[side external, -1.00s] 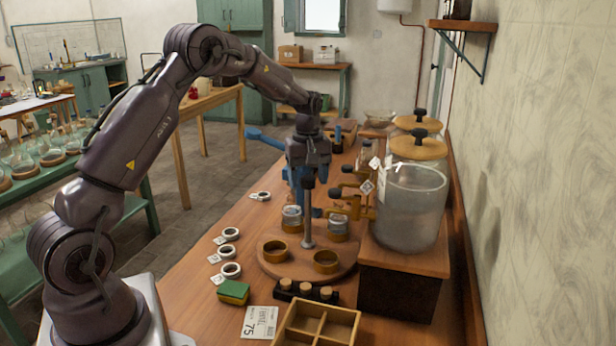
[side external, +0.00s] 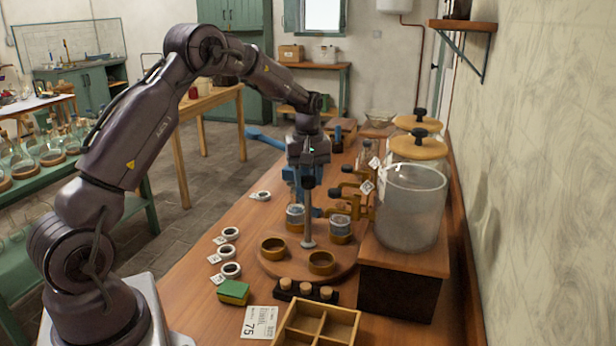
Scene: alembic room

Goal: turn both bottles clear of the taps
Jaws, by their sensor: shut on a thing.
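A round wooden turntable (side external: 280,268) with a grey upright post (side external: 308,222) stands on the bench. My gripper (side external: 308,183) points down and is shut on the top of the post. Two small bottles stand in ring holders on the far half: the left bottle (side external: 295,216) and the right bottle (side external: 341,227).
Two empty ring holders (side external: 273,248) (side external: 321,262) sit on the turntable's near half. The near glass jar (side external: 411,210) stands on a wooden block at right. A rack of corks (side external: 304,292), a divided box (side external: 316,326), a green-yellow sponge (side external: 233,292) and tagged rings (side external: 230,251) surround the turntable.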

